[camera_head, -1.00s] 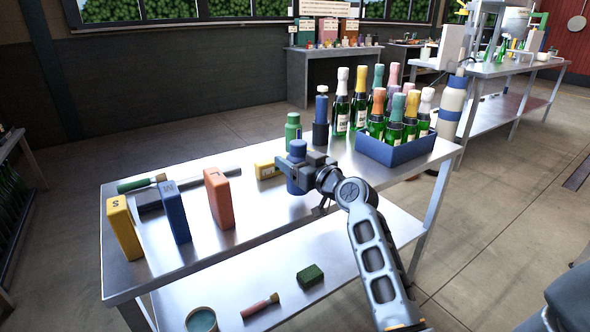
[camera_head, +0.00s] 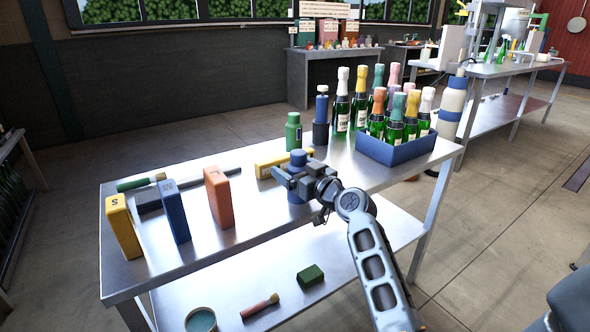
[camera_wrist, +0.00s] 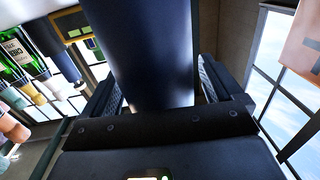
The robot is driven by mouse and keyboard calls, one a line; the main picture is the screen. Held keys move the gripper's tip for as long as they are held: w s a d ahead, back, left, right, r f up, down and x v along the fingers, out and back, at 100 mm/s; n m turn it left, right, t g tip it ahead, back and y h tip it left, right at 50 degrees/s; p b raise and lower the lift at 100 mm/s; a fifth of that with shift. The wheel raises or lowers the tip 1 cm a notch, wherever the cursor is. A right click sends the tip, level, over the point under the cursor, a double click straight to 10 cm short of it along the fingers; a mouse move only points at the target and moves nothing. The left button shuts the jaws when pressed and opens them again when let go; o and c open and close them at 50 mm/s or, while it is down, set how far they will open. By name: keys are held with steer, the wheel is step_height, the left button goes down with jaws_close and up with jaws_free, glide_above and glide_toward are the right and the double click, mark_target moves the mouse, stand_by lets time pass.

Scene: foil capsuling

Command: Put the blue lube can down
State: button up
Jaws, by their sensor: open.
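The blue lube can (camera_head: 297,158) stands upright at the table's front edge, apparently resting on the metal top; its base is partly hidden by my gripper. My gripper (camera_head: 292,177) is open around the can, with one finger showing to its left in the head view. In the wrist view the dark blue can (camera_wrist: 153,55) fills the space between the spread fingers of my gripper (camera_wrist: 160,90), with a gap visible beside it.
A yellow box (camera_head: 268,165) lies just behind the can, and a green can (camera_head: 293,132) stands farther back. A blue crate of bottles (camera_head: 397,152) is to the right. Orange (camera_head: 218,197), blue (camera_head: 174,211) and yellow (camera_head: 124,226) blocks stand left. Bare table (camera_head: 255,205) lies between.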

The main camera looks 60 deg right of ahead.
steer(key=shift+r, duration=0.15)
steer(key=shift+s+a, duration=0.15)
steer(key=shift+s, duration=0.15)
steer(key=b+v, duration=0.2)
steer(key=v, duration=0.9)
steer(key=shift+s, duration=0.15)
steer(key=s+a+f+g+y, duration=0.1)
steer(key=a+f, duration=0.3)
steer(key=a, duration=0.3)
steer(key=s+a+f, duration=0.2)
steer(key=a+f, duration=0.1)
steer(key=a, duration=0.4)
steer(key=s+a+f+g+y, duration=0.1)
steer(key=a+f, duration=0.3)
steer(key=a, duration=0.3)
steer(key=s+a+r+n+y, duration=0.2)
steer(key=s+a+y, duration=0.1)
steer(key=s+a, duration=0.4)
steer(key=s+a+r+n+y, duration=0.3)
steer(key=s+a, duration=0.4)
steer(key=s, duration=0.1)
steer(key=shift+a+t, duration=0.2)
steer(key=shift+t, duration=0.2)
steer(key=shift+s+r, duration=0.1)
